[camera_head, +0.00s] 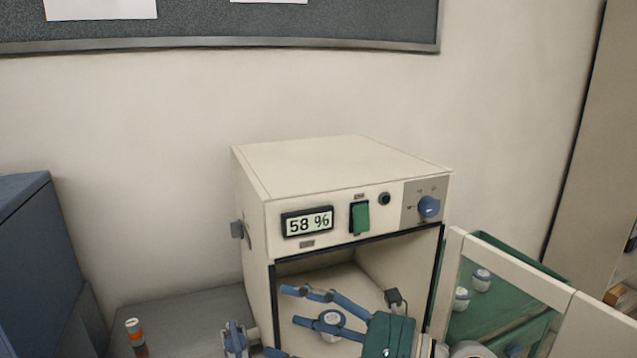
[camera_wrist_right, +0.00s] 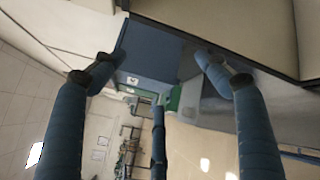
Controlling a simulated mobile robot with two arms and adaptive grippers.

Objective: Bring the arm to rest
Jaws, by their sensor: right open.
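My right gripper (camera_head: 290,305) reaches in from the lower right, in front of the open chamber of the cream furnace (camera_head: 350,168). Its blue fingers are spread and point left, and its green body sits at the lower right of the opening. In the right wrist view the gripper (camera_wrist_right: 155,58) is open, with nothing between its fingers.
The furnace door (camera_head: 455,262) stands open to the right; a green container (camera_head: 545,268) and white knob-like items show there. A white round item (camera_head: 331,318) shows between my fingers.

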